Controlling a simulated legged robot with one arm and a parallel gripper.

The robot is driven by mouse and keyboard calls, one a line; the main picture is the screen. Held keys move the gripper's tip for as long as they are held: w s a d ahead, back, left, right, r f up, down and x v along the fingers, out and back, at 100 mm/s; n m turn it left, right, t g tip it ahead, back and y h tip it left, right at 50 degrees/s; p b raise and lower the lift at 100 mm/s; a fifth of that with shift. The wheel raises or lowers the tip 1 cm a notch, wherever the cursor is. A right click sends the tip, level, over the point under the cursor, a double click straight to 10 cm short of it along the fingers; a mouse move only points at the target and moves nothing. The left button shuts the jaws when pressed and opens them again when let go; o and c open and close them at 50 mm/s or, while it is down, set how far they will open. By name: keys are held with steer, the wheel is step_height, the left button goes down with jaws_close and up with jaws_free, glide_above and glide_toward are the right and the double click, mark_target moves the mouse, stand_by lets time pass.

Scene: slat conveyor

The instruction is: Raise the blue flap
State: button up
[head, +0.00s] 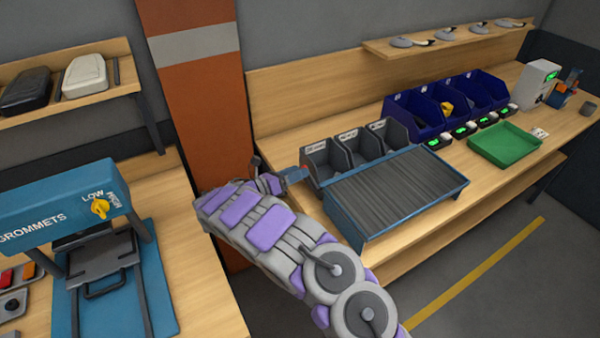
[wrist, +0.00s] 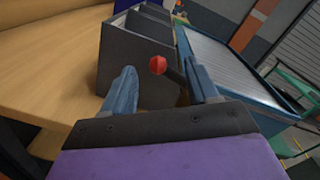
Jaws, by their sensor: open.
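The slat conveyor (head: 390,190) has a blue frame and grey slats; its blue frame also shows in the wrist view (wrist: 232,62). I cannot pick out a separate blue flap on it. A red knob (wrist: 158,65) on a dark lever shows in the wrist view, at the conveyor's near left end. My gripper (head: 299,173) is at that end, beside the grey bins. In the wrist view my gripper (wrist: 161,76) is open, with its two blue fingers apart. The knob appears between the fingertips, and neither finger visibly touches it.
Grey labelled bins (head: 355,146) stand close behind the conveyor's left end; a bin wall (wrist: 135,60) rises just ahead of my fingers. Blue bins (head: 440,104) and a green tray (head: 503,146) are farther right. An orange pillar (head: 195,90) stands left of the bench.

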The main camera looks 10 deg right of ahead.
steer(key=shift+x, duration=0.95)
jaws_close()
steer(key=shift+s, duration=0.1)
